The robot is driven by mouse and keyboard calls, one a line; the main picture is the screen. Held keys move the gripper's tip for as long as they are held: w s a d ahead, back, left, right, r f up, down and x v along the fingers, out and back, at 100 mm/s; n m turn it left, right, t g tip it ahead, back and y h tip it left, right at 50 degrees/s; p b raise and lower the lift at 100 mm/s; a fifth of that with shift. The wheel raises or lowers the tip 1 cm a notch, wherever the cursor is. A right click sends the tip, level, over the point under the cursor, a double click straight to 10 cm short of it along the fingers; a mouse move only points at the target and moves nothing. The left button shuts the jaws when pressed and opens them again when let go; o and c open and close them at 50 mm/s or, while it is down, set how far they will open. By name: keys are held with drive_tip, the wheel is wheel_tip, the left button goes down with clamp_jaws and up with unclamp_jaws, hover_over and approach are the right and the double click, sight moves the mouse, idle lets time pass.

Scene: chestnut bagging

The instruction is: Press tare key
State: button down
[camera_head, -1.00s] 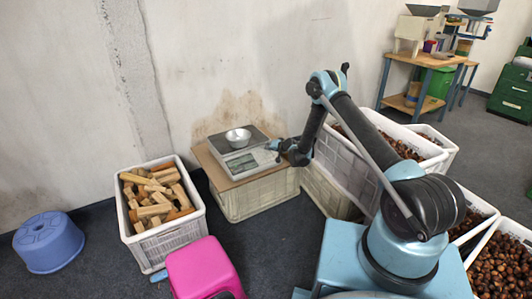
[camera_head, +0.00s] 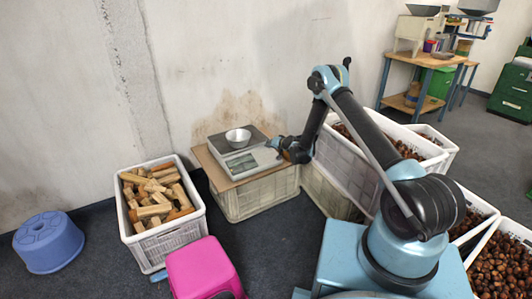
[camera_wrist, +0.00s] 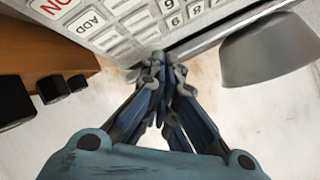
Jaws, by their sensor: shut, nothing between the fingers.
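The scale (camera_head: 250,162) stands on a brown board on an upturned white crate against the wall. A metal bowl (camera_head: 238,137) rests on its pan, and the bowl also shows at the right of the wrist view (camera_wrist: 268,52). The scale's keypad (camera_wrist: 125,25) fills the top of the wrist view, with digit keys and an ADD key readable. I cannot single out a key marked tare. My gripper (camera_wrist: 163,62) is shut and empty, its fingertips over the lower edge of the keypad. Whether they touch a key I cannot tell. In the head view my gripper (camera_head: 274,145) is at the scale's right side.
A white crate of wood blocks (camera_head: 165,235) stands left of the scale. A pink stool (camera_head: 203,268) and a blue stool (camera_head: 48,242) are on the floor. White crates of chestnuts (camera_head: 500,270) stand at the right. A brown piece with dark knobs (camera_wrist: 50,60) is at the wrist view's left.

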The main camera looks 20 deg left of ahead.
drive_tip(key=shift+s+d+r, duration=0.15)
drive_tip(key=shift+d+r, duration=0.05)
drive_tip(key=shift+r, duration=0.5)
drive_tip(key=shift+s+d+r, duration=0.15)
drive_tip(key=shift+r, duration=0.55)
drive_tip(key=shift+s+d+r, duration=0.15)
drive_tip(key=shift+d+r, duration=0.05)
drive_tip(key=shift+r, duration=0.5)
